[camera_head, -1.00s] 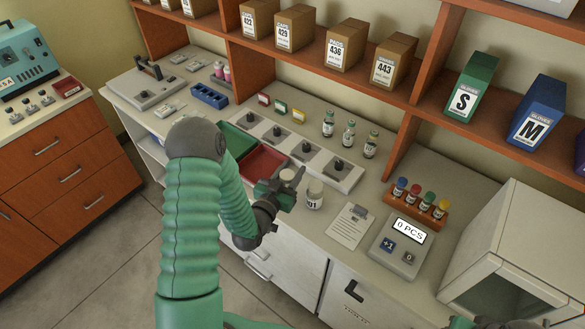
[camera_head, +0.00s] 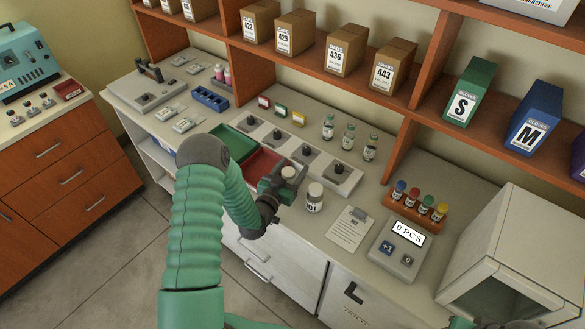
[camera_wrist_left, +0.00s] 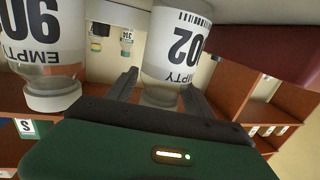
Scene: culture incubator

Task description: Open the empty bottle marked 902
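The bottle marked 902 shows upside down in the left wrist view (camera_wrist_left: 175,45), its label reading 02 and EMPTY. In the head view only its pale cap (camera_head: 288,173) shows clearly, at my left gripper (camera_head: 284,182). In the left wrist view the left gripper's fingers (camera_wrist_left: 160,88) stand apart on either side of the bottle's neck and cap, with a small gap at the left.
A red tray (camera_head: 262,166) and a green tray (camera_head: 232,143) lie left of the gripper. A row of black-knobbed units (camera_head: 335,180) stands behind it. A clipboard (camera_head: 350,228), a counter (camera_head: 395,252) and a white cabinet (camera_head: 520,245) stand to the right.

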